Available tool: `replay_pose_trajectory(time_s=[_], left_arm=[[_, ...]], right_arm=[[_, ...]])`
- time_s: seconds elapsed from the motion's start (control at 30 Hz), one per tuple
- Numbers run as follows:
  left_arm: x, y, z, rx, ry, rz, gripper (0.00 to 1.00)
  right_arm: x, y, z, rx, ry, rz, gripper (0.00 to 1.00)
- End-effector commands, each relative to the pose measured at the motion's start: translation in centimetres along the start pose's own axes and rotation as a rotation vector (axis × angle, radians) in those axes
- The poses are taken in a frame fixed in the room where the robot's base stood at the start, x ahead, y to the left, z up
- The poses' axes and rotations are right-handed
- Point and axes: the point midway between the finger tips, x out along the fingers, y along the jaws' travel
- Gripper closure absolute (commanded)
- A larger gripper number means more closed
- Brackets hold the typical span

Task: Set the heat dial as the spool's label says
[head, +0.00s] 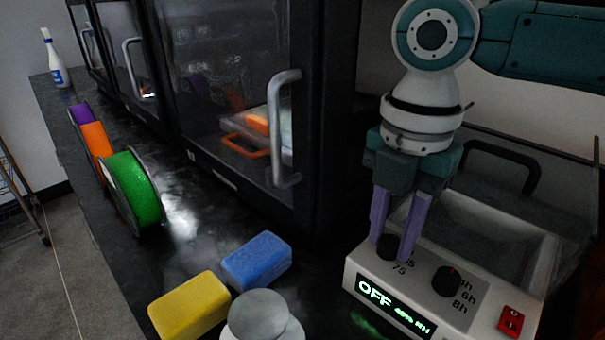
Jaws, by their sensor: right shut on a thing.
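The white dryer box (420,300) stands at the lower right, with a lit display (395,308) that reads OFF and a humidity figure. My right gripper (397,250) points down with its purple fingers shut on the left black dial (387,246); "75" is printed beside it. A second black dial (447,281) with "6h" and "8h" marks sits to its right. Green (135,190), orange (97,148) and purple (80,113) spools stand in a row on the counter at the left. No readable label shows on them. My left gripper is not in view.
A red switch (511,320) is at the box's right corner. Yellow (188,305) and blue (257,261) blocks lie left of the box. Black printer cabinets with a door handle (284,130) stand behind. A white bottle (55,60) is at the counter's far end.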

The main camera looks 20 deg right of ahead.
Motion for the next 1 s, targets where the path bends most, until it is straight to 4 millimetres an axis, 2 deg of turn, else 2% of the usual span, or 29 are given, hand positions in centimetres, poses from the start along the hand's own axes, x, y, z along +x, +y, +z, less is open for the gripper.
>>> replay_pose_trajectory(time_s=[0.17, 0.37, 0.7, 1.0], left_arm=[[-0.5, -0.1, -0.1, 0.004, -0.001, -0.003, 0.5], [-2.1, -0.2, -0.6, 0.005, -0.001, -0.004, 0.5], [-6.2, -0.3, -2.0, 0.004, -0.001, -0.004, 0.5], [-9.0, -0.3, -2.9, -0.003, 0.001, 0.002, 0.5]], right_arm=[[-0.2, 0.0, 0.0, 0.021, 0.002, -0.002, 1.0], [-0.5, -0.1, -0.1, 0.106, 0.003, -0.004, 1.0], [-0.6, -0.1, -0.1, 0.394, 0.003, -0.006, 1.0], [-0.5, 0.0, -0.2, 0.68, 0.003, -0.005, 1.0]])
